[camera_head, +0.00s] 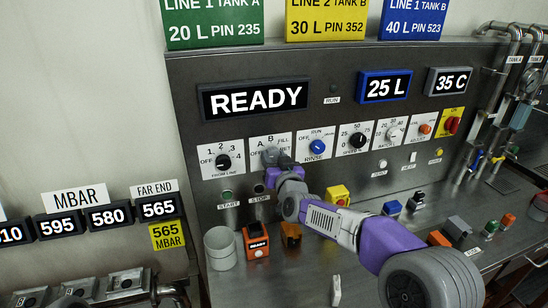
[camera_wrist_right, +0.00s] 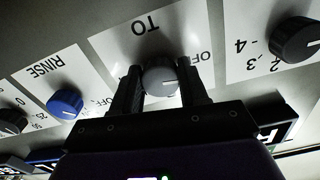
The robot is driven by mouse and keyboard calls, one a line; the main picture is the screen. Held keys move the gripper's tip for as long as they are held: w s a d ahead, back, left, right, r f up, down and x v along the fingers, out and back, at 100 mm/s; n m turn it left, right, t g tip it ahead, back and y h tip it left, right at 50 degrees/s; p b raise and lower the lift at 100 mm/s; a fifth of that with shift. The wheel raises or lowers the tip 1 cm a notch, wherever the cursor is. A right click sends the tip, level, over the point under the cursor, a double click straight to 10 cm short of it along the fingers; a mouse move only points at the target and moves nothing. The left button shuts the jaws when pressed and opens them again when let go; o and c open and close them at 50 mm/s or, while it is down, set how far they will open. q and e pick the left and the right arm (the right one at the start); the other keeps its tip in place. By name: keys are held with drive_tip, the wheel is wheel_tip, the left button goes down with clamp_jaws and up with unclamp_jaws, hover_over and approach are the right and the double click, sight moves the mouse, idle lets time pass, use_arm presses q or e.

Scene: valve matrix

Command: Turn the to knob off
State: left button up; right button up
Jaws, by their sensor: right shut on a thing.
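The TO knob (camera_wrist_right: 160,76) is grey and round, on a white plate with TO and OFF printed on it, seen upside down in the right wrist view. My right gripper (camera_head: 274,164) reaches the panel at this plate in the head view, and its fingers stand on both sides of the knob, shut on it. The gripper hides most of the knob in the head view. The knob's exact pointer setting is hard to tell. My left gripper is not in view.
The black FROM LINE knob (camera_head: 223,161) is left of the plate and the blue RINSE knob (camera_head: 317,147) is right of it. START and STOP buttons sit below.

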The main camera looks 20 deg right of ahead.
drive_tip(key=shift+n, duration=0.9)
drive_tip(key=o, duration=1.1)
drive_tip(key=shift+c, duration=0.2)
drive_tip(key=s, duration=0.7)
drive_tip(key=shift+s+d+p, duration=0.2)
drive_tip(key=shift+s+p, duration=0.1)
